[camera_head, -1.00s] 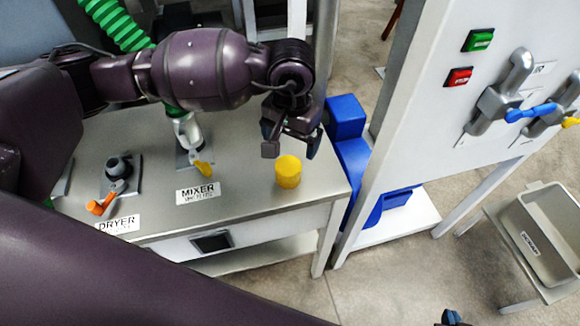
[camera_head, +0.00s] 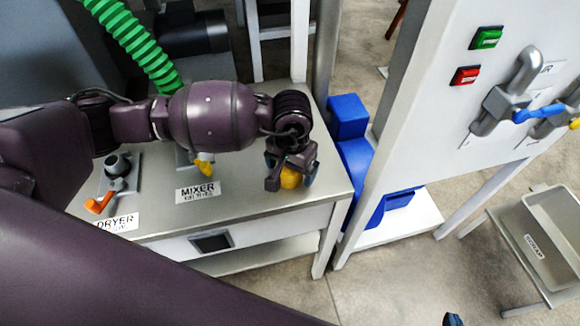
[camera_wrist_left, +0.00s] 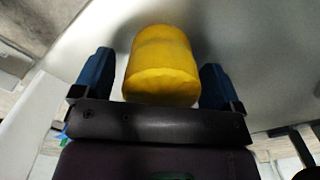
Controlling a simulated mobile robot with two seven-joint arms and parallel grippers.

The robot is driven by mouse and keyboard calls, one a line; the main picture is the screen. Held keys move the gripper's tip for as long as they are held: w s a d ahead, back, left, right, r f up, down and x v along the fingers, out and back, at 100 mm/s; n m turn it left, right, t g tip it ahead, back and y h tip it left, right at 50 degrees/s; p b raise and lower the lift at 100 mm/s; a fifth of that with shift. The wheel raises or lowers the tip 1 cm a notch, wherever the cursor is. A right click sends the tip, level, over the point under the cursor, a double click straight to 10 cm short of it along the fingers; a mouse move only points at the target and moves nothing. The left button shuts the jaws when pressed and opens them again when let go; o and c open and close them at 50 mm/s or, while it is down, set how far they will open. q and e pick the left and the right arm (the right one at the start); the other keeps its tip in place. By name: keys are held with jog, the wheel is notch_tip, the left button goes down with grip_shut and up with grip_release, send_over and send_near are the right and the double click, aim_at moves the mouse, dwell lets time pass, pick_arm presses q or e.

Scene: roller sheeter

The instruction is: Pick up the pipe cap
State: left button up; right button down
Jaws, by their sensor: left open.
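The yellow pipe cap (camera_head: 290,180) is on the metal table top (camera_head: 250,198), near its right end, partly hidden by my left gripper (camera_head: 291,184). In the left wrist view the pipe cap (camera_wrist_left: 162,68) is between the two blue fingers of my left gripper (camera_wrist_left: 156,80). The gripper is open, with a visible gap between the cap and each finger. A small dark blue tip at the bottom edge of the head view looks like part of my right gripper (camera_head: 452,319); its jaws cannot be made out.
A mixer valve with a yellow handle (camera_head: 204,168) and a dryer valve with an orange handle (camera_head: 98,205) stand left on the table. A white panel (camera_head: 425,110) with buttons and levers rises at the right. A grey tray (camera_head: 545,250) is at far right.

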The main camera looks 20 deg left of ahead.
pick_arm(q)
jog(key=shift+f, duration=0.25)
jog(key=c, duration=1.1)
jog(key=shift+r, duration=0.15)
notch_tip(320, 180, up, 20)
jog(key=p, duration=0.1)
jog(key=shift+p, duration=0.3)
